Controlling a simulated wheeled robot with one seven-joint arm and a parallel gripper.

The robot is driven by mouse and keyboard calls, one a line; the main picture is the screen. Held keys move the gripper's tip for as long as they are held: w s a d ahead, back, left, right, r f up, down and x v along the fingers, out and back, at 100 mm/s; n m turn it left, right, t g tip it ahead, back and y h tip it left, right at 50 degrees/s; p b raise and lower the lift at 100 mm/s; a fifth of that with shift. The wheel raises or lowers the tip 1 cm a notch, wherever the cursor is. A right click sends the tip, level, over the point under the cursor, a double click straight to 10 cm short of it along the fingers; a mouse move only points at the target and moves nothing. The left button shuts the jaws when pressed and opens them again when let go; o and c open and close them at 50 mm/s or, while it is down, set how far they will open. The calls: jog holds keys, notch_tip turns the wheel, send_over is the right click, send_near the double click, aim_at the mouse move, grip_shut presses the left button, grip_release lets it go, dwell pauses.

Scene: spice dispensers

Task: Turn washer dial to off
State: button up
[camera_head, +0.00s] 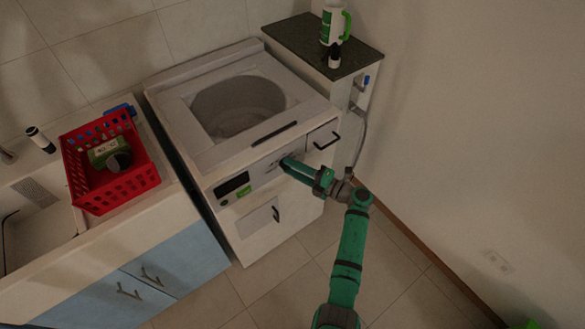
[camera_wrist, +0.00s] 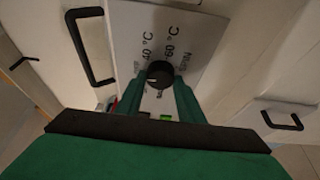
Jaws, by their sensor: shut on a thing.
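The washer (camera_head: 222,170) is a white top-opening machine with a control panel on its front. Its black round dial (camera_wrist: 160,72) sits on a light panel plate (camera_wrist: 190,28) with 40 °C and 60 °C marks, seen in the wrist view. My green gripper (camera_head: 284,163) reaches the washer's front panel from the right. In the wrist view, the gripper's two fingers (camera_wrist: 158,95) are on either side of the dial and shut on it. The fingers hide the lower part of the plate, so I cannot read the dial's setting.
A red basket (camera_head: 118,185) with a green item stands on the left counter (camera_head: 110,225). A dark-topped cabinet (camera_head: 300,38) with a white and green mug (camera_head: 333,24) stands behind the washer at right. Black handles (camera_wrist: 90,48) flank the dial. The floor (camera_head: 285,275) in front is clear.

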jog(key=o, duration=1.1)
jog(key=shift+c, duration=0.2)
jog(key=v, duration=1.1)
jog(key=s+a+r+m+t+h, duration=0.4)
jog(key=s+a+m+t, duration=0.75)
jog(key=a, duration=0.35)
jog(key=s+d+r+m+g+h, duration=0.1)
jog(key=s+d+m+g+h, duration=0.1)
jog(key=s+m+h, duration=0.3)
jog(key=s+d+r+m+g+h, duration=0.2)
jog(key=s+m+h, duration=0.4)
jog(key=s+m, duration=0.7)
jog(key=s+d+g, duration=0.1)
jog(key=s, duration=1.2)
jog(key=shift+s, duration=0.2)
